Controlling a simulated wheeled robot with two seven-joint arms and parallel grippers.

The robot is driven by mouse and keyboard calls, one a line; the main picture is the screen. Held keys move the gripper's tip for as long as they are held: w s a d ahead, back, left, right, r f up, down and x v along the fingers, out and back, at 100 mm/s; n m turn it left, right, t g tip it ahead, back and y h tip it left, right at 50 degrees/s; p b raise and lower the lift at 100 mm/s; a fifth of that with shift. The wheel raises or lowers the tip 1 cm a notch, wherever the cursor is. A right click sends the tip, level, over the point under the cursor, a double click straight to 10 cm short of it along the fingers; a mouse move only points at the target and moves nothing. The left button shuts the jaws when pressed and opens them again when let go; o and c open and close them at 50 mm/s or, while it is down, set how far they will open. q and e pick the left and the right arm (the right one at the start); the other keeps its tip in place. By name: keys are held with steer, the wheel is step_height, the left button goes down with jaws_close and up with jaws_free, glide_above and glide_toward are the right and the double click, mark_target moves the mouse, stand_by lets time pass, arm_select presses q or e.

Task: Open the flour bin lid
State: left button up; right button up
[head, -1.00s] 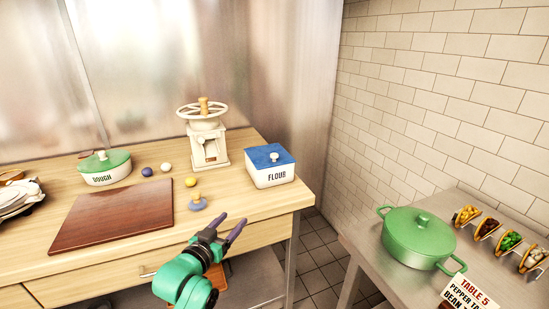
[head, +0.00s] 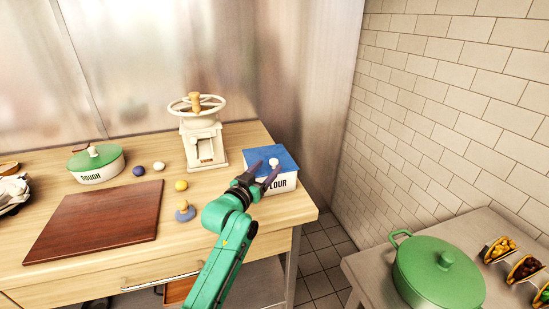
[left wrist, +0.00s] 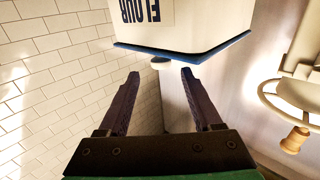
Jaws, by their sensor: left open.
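The flour bin (head: 284,187) is a white box with a blue lid (head: 287,155), at the right end of the wooden counter. The lid is shut, with a pale round knob (head: 273,162) on it. My left gripper (head: 259,177) is open and empty in front of the bin, hiding part of its label. In the left wrist view the bin (left wrist: 205,22) appears upside down, with the knob (left wrist: 160,64) beyond and between my open fingertips (left wrist: 160,75), apart from them. My right gripper is not in view.
A cream press with a handwheel (head: 200,130) stands left of the bin. A brown board (head: 95,220), small balls, a blue-based stamp (head: 185,211) and a green-lidded dough pot (head: 97,165) share the counter. A steel table with a green pot (head: 437,275) is at right.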

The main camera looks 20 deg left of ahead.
mark_target(272, 163)
arm_select(q)
steer(key=x, duration=0.4)
steer(key=shift+w+f, duration=0.1)
steer(key=shift+w, duration=0.45)
steer(key=shift+w+d, duration=0.1)
steer(key=shift+c, duration=0.9)
jaws_close()
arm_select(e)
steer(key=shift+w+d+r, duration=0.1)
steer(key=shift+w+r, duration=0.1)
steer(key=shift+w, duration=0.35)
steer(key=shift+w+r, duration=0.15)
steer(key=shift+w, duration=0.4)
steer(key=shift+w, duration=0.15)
